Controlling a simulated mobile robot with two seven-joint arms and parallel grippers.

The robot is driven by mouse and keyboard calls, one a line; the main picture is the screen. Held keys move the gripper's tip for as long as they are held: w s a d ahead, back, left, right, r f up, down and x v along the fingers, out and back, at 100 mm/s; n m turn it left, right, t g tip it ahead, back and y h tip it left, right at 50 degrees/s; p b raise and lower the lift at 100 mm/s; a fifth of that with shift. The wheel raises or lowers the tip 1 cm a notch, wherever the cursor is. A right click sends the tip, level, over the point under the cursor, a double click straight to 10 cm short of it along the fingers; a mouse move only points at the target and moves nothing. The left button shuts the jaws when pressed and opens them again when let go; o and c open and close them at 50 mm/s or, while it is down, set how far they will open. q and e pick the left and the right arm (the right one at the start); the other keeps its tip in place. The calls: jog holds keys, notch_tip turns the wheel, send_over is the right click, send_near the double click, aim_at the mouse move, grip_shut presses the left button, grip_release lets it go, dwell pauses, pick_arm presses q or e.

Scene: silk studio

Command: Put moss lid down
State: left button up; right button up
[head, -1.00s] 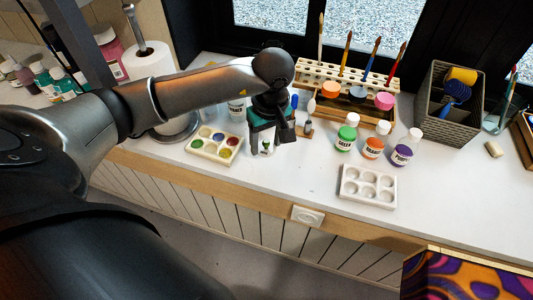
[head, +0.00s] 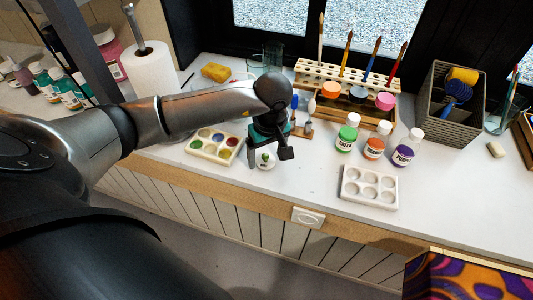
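My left gripper (head: 270,160) is low over the front of the white counter, right of the paint palette. Its two dark fingers are apart. A small round white piece with a green spot (head: 266,161), which may be the moss lid, shows between and below them. It looks smaller than the gap, with space towards the right finger. Whether it touches the counter is hard to tell. My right gripper is not in view.
A filled palette (head: 214,145) lies left of the gripper, and an empty white palette (head: 369,187) to the right. Green (head: 346,138), orange (head: 373,148) and purple (head: 403,154) paint jars stand behind it. A brush rack (head: 347,80) is at the back.

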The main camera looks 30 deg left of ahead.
aim_at(269, 165)
pick_arm(q)
jog(key=shift+o, duration=0.3)
jog(key=shift+r, duration=0.25)
notch_tip(269, 165, up, 12)
jog(key=d+p, duration=0.1)
jog(key=shift+s+f, duration=0.15)
jog(key=shift+s, duration=0.2)
